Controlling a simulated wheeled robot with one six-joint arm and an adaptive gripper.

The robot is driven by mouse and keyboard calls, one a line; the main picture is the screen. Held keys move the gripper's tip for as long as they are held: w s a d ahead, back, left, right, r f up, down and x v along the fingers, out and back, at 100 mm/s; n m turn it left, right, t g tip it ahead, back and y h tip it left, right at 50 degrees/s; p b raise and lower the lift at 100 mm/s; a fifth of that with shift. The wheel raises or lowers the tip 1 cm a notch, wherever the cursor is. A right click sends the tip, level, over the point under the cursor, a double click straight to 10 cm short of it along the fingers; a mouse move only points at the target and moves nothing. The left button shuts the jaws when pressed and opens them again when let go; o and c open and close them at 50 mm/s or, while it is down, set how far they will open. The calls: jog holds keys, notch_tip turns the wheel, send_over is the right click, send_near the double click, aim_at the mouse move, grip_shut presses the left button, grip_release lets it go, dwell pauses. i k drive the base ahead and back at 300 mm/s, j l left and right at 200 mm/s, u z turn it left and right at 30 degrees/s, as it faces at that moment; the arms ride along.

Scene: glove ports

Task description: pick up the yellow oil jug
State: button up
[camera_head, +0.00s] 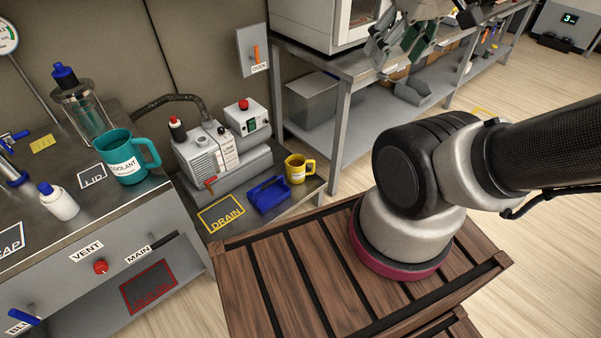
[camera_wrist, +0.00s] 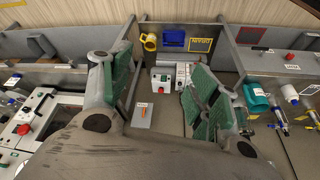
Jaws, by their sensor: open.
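The yellow oil jug (camera_head: 296,170) is a small mug-like jug with a handle and a white label. It stands upright on the low grey shelf beside the pump, right of the blue tray. In the wrist view the yellow jug (camera_wrist: 150,42) shows small near the top, beyond my fingers, with the scene upside down. My gripper (camera_head: 412,42) is up at the top right of the head view, in front of the far bench and well away from the jug. In the wrist view my gripper (camera_wrist: 158,75) has its green-padded fingers spread, with nothing between them.
A blue tray (camera_head: 268,195) lies close left of the jug. The grey pump (camera_head: 212,150) with its hose and a red-button box (camera_head: 246,118) stand behind. A teal coolant jug (camera_head: 124,158) and a white bottle (camera_head: 60,203) are on the left bench. A wooden slatted top (camera_head: 300,270) is in front.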

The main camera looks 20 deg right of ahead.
aim_at(295, 164)
jog(key=i+z, duration=0.45)
jog(key=i+j+z, duration=0.15)
jog(key=z, duration=0.3)
jog(key=i+j+z, duration=0.3)
jog(key=z, duration=0.15)
